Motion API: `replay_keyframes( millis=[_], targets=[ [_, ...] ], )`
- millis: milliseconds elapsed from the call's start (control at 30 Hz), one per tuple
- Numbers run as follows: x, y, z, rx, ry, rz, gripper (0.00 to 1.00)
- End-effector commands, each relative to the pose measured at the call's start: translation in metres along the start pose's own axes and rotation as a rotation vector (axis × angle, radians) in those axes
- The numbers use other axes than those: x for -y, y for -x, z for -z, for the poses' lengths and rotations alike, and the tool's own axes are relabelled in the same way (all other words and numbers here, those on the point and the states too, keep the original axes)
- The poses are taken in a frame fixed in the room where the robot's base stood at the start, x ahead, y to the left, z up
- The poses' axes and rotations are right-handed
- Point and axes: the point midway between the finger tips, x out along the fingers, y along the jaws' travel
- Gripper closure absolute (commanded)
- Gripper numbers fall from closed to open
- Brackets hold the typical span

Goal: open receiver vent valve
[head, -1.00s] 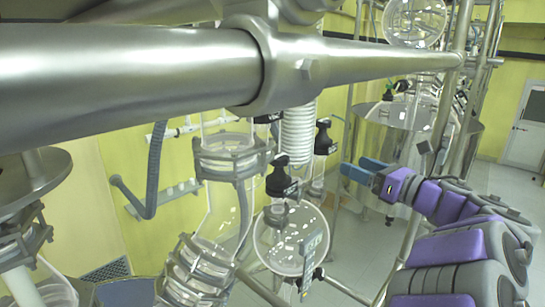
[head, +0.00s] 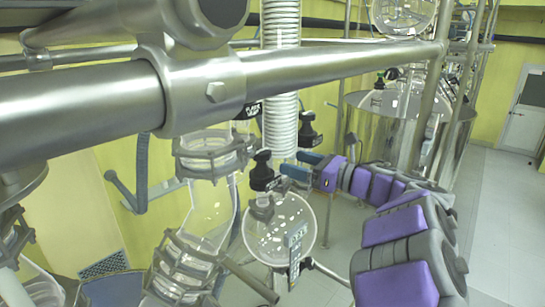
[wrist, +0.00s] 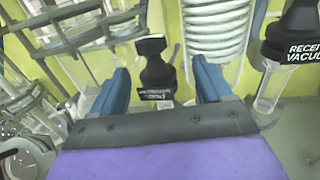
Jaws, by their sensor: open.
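A black valve handle (wrist: 156,72) with a small label shows between my fingers in the wrist view. Its label is too small to read, so I cannot confirm it is the receiver vent valve. It appears to be the black handle (head: 262,172) above the round glass receiver (head: 279,230) in the head view. My gripper (head: 295,164) is open, with its blue fingers pointing left just right of that handle. In the wrist view my gripper (wrist: 164,90) has nothing held, and the handle looks ahead of the fingers, without clear contact.
Another black valve (wrist: 298,30), labelled in part "RECEI… VACUU…", stands to the right in the wrist view. A white coil (wrist: 215,28) is behind. Thick steel pipes (head: 300,70) cross the head view. Clear floor (head: 490,220) lies at the right.

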Motion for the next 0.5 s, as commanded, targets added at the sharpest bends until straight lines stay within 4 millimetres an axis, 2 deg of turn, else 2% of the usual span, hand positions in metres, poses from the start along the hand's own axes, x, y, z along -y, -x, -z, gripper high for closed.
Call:
replay_keyframes(
  millis=[33,233,367,500],
  targets=[
    [-0.006,-0.017,-0.001,-0.002,0.002,-0.01,0.22],
    [-0.015,-0.065,0.001,-0.013,0.011,-0.008,0.22],
    [-0.015,-0.077,0.001,-0.013,0.01,-0.008,0.22],
    [-0.008,-0.073,0.001,-0.007,0.005,-0.005,0.22]
  ],
)
